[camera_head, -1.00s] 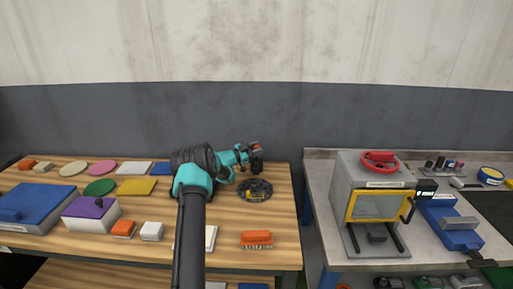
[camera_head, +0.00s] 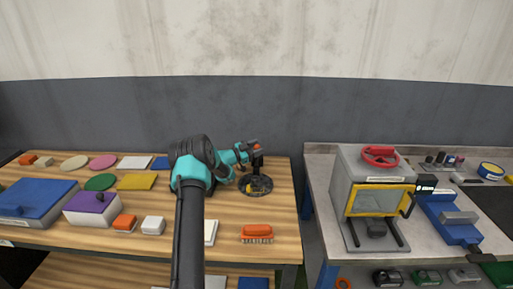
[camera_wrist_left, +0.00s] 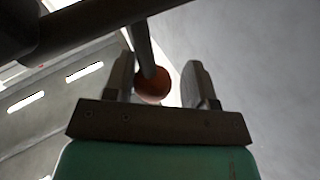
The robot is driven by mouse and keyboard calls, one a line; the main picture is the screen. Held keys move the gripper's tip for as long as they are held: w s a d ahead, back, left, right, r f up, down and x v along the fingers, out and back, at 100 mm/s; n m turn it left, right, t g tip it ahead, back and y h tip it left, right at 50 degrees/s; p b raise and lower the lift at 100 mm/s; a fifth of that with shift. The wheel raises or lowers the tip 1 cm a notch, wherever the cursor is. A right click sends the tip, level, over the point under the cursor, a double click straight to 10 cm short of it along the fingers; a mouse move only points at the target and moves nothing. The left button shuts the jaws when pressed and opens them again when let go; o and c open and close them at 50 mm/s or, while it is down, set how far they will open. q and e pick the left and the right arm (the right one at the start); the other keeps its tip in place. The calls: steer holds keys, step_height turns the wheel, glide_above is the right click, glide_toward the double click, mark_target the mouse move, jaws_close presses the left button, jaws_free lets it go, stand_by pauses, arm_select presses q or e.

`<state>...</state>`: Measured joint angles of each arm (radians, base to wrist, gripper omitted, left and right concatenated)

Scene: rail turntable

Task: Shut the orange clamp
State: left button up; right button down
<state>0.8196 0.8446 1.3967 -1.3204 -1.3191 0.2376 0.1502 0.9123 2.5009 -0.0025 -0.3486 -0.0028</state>
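The clamp's round orange knob (camera_wrist_left: 153,85), on a dark rod, shows between the two fingers of my left gripper (camera_wrist_left: 158,85) in the left wrist view. Both fingers stand apart, with a clear gap on the right side of the knob; contact on the left side cannot be told. In the head view my left gripper (camera_head: 252,150) is at the dark upright clamp (camera_head: 258,163) at the back of the dark round turntable (camera_head: 262,188), with a bit of orange at its tip. The fingers and the clamp overlap and are small there. My right gripper is out of view.
The wooden table (camera_head: 280,205) also holds an orange brush (camera_head: 257,232), a purple box (camera_head: 92,206), a blue box (camera_head: 40,196) and several flat coloured pieces. A grey bench on the right, beyond a gap, carries a machine with a red handwheel (camera_head: 380,157).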

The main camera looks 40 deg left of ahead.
arm_select(q)
steer(key=shift+o, duration=1.3)
steer(key=shift+r, duration=0.15)
steer(key=shift+r, duration=0.1)
steer(key=shift+r, duration=0.5)
step_height(320, 180, up, 2)
steer(key=shift+r, duration=0.25)
steer(key=s+d+r, duration=0.1)
steer(key=s+d, duration=1)
steer(key=shift+d+r, duration=0.15)
steer(key=shift+d, duration=0.1)
steer(key=shift+w, duration=0.1)
steer(key=w+a+f, duration=0.1)
steer(key=w+a, duration=0.8)
steer(key=shift+a, duration=0.35)
